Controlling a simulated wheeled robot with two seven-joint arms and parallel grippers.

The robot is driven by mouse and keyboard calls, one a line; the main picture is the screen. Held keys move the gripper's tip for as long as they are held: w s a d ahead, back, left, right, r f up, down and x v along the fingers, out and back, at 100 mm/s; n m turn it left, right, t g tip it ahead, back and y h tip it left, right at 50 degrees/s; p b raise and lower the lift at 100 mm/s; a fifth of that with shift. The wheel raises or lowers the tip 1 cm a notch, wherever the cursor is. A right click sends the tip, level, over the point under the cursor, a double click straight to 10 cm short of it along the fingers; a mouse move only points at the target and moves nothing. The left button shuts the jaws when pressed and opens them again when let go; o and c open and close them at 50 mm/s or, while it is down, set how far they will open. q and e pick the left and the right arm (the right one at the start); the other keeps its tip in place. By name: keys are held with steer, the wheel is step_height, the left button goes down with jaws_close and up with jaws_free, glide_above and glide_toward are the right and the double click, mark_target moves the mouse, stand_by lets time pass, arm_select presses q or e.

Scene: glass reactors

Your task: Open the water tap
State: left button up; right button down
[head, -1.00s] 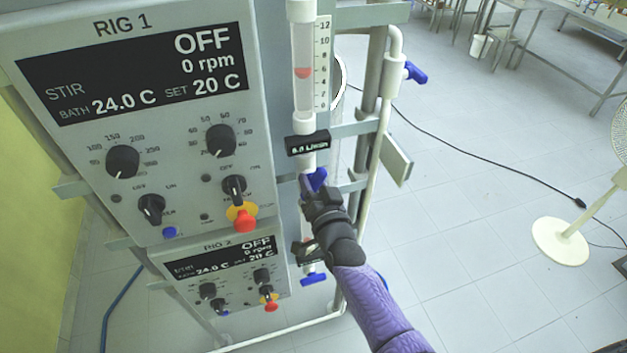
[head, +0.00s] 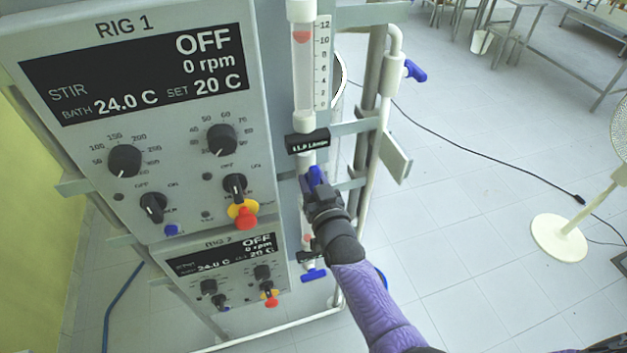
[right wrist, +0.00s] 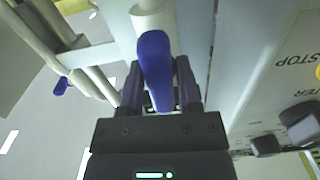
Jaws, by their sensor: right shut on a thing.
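The water tap's blue handle (head: 316,176) sits below the flow meter of Rig 1. In the right wrist view the blue handle (right wrist: 156,68) stands upright between the two dark fingers. My right gripper (head: 319,192) is shut on the handle, and its arm comes in from below right. The flow meter tube (head: 303,65) has its red float near the top of the scale. The small black display (head: 307,142) under it reads about 11 L/min. My left gripper is not in view.
The Rig 1 panel (head: 135,90) stands close on the left, showing OFF and 0 rpm. The Rig 2 panel (head: 226,274) is below it. Another blue valve handle (head: 415,71) is on the right pipe. Open floor and a fan (head: 560,240) lie to the right.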

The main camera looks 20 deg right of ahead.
steer(key=shift+f, duration=0.1)
steer(key=shift+c, duration=2.2)
jaws_free()
steer(key=s, duration=1)
steer(key=shift+d, duration=0.15)
